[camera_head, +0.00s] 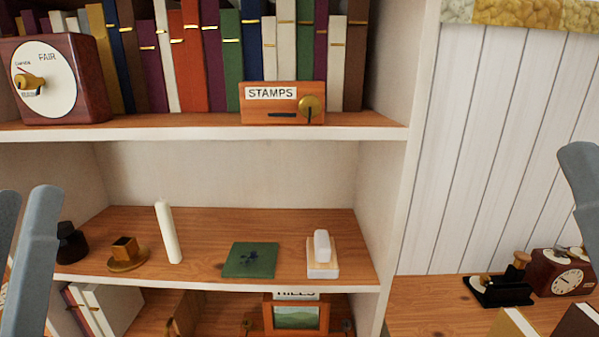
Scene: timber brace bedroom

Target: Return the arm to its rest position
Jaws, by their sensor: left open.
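My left gripper (28,196) shows at the lower left edge. Its two grey fingers point up with a gap between them, open and empty, in front of the shelf's left end. One grey finger of my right gripper (579,158) shows at the right edge, in front of the white panelled wall. Its other finger is out of view, so its opening cannot be judged. The rest of both arms is outside the picture.
The middle shelf (205,222) holds a black pot (70,243), brass holder (126,253), white candle (168,233), green tile (250,260) and white block (321,246). Above stand books, a dial box (75,75) and a STAMPS box (283,103). A clock (567,275) stands right.

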